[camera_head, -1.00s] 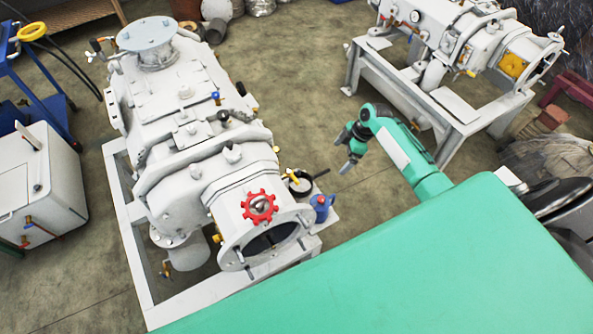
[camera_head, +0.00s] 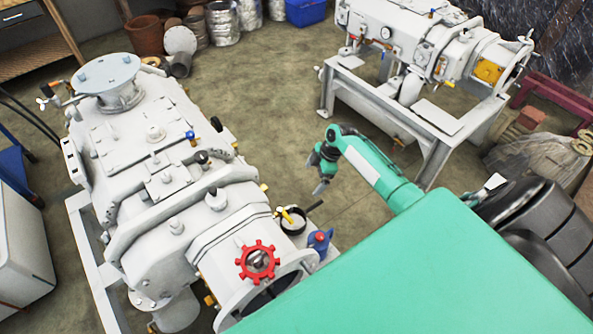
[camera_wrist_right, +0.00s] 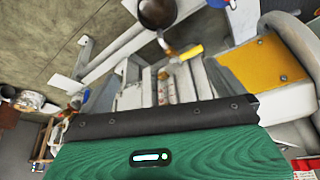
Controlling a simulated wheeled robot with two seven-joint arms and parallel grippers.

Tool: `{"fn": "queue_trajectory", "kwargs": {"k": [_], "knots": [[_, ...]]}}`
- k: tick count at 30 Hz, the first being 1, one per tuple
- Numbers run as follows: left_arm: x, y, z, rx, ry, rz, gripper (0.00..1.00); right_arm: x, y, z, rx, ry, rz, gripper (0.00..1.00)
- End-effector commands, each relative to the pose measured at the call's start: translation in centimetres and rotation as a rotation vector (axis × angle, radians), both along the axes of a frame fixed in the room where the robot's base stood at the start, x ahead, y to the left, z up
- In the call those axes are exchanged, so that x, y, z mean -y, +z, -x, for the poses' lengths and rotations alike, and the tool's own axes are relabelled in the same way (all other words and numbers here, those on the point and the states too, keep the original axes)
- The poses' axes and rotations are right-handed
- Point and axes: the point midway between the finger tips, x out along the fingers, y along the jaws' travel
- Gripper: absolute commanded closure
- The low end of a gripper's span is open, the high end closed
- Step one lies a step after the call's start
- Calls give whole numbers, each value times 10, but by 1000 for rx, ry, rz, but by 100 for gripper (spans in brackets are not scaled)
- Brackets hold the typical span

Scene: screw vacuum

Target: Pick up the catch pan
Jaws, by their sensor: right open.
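My left gripper is not in view.
A red handwheel (camera_head: 257,262) and a yellow-handled valve (camera_head: 286,214) stick out near the pan. A second grey machine on a stand (camera_head: 437,125) is at the upper right. Bare floor (camera_head: 265,110) lies between the machines. Pots and cans stand at the back.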

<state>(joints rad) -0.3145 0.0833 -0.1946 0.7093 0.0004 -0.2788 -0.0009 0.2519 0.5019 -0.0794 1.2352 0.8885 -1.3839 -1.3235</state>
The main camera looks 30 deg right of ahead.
Motion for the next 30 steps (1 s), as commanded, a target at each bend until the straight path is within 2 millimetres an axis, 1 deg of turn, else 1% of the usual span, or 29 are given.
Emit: {"fn": "queue_trajectory", "kwargs": {"k": [1, 5, 9, 12, 15, 18, 21, 26, 29, 30], "knots": [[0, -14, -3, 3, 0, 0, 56, 0, -16, 0, 0, 0, 0, 0], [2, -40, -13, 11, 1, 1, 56, 0, -46, 0, 0, 0, 0, 0], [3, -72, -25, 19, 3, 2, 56, 0, -85, 0, 0, 0, 0, 0], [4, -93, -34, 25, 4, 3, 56, 0, -110, 0, 0, 0, 0, 0], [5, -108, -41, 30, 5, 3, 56, 0, -130, -1, 0, 0, 0, 0], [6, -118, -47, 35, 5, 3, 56, 0, -144, -1, 1, 0, 0, 0], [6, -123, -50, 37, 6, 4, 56, 0, -150, -1, 1, 0, 0, 0], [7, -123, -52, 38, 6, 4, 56, -3, -159, -2, 1, 0, -2, 0], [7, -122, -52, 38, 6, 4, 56, -10, -174, -4, -2, -2, -4, 0], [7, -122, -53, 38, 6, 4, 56, -13, -181, -5, -2, -1, -4, 0]]}}
